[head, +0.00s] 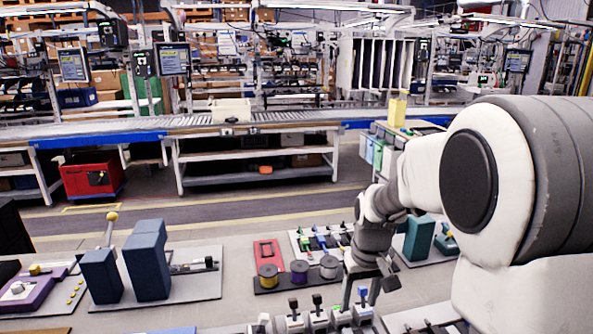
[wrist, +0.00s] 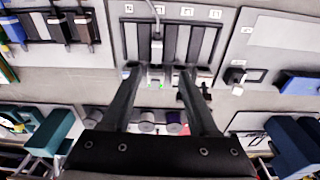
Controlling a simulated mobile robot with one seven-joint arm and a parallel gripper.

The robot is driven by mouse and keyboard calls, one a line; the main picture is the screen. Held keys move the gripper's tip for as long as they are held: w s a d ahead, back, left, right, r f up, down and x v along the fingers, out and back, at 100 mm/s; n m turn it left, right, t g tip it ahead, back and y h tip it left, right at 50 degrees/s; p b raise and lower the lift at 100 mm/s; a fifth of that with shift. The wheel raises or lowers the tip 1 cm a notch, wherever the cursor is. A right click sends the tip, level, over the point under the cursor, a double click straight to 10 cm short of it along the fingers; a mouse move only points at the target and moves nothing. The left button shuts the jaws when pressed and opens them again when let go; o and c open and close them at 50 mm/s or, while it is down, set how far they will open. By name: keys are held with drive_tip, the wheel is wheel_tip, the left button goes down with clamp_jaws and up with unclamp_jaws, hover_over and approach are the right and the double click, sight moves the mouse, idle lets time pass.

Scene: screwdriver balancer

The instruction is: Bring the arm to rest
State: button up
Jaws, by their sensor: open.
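My gripper (head: 362,296) points down over the work surface, right of centre in the head view. In the wrist view its two long dark fingers (wrist: 160,76) are spread apart with nothing held between them. Beneath and beyond the fingers is a light panel (wrist: 227,22) with several dark slots and small labels. A cable runs down its middle, and a small green light shows between the fingers. In the head view a row of small white blocks with dark levers (head: 317,313) lies close to the gripper. Whether the fingers touch anything there I cannot tell.
Several spools (head: 299,272) stand on a dark tray behind the gripper. Tall dark blue blocks (head: 146,262) stand on a plate at the left. A teal block (head: 418,238) stands at the right, near my arm. A roller conveyor (head: 235,122) crosses the back, beyond an open floor strip.

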drive_tip(key=s+r+m+t+p, duration=0.1)
drive_tip(key=s+r+t, duration=0.1)
drive_tip(key=s+r, duration=0.6)
drive_tip(key=s+r+t+p, duration=0.1)
drive_tip(key=s+r+t, duration=0.1)
drive_tip(key=s+r, duration=0.6)
drive_tip(key=s, duration=0.4)
drive_tip(key=shift+s+d+m+p, duration=0.25)
drive_tip(key=shift+s+m+p, duration=0.1)
drive_tip(key=shift+m, duration=0.05)
drive_tip(key=shift+r, duration=0.1)
